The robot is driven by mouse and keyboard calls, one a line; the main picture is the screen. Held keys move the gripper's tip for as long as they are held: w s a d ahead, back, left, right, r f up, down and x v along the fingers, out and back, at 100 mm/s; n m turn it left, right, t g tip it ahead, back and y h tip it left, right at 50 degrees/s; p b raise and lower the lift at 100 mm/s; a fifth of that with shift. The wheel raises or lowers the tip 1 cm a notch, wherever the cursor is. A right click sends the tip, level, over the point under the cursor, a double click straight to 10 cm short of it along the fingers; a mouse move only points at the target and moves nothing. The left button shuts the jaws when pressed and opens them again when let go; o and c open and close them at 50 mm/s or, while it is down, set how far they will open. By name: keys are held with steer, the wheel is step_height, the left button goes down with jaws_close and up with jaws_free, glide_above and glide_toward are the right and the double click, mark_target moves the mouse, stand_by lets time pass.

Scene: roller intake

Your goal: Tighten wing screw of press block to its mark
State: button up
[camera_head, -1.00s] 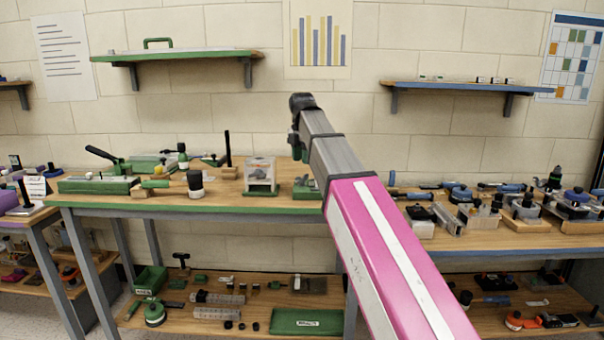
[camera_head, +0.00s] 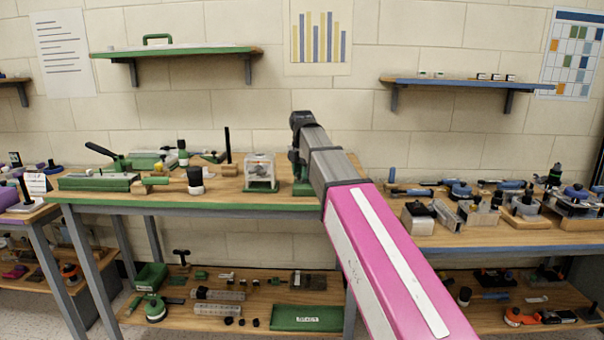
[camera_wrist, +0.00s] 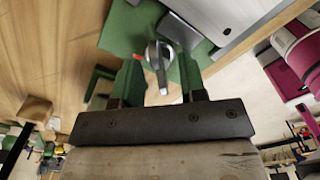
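In the wrist view, a grey metal screw head (camera_wrist: 158,55) with a narrow light lever or wing stands over a green base (camera_wrist: 126,30). It looks like the wing screw of the press block, though its mark cannot be made out. My gripper (camera_wrist: 160,66) has two green fingers spread on either side of this screw, with a visible gap on each side. In the head view, my arm hides most of the gripper. A green block (camera_head: 303,188) shows under the arm's end, near the right end of the green-edged bench (camera_head: 240,206).
A clear box on a green base (camera_head: 260,172) stands just left of the arm's end. A black upright post (camera_head: 228,146) and a black-and-white cylinder (camera_head: 195,181) stand farther left. The blue-edged bench (camera_head: 470,240) at right is crowded. Shelves hang on the wall above.

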jaws_close()
steer(key=shift+m, duration=1.4)
steer(key=shift+m, duration=2.9)
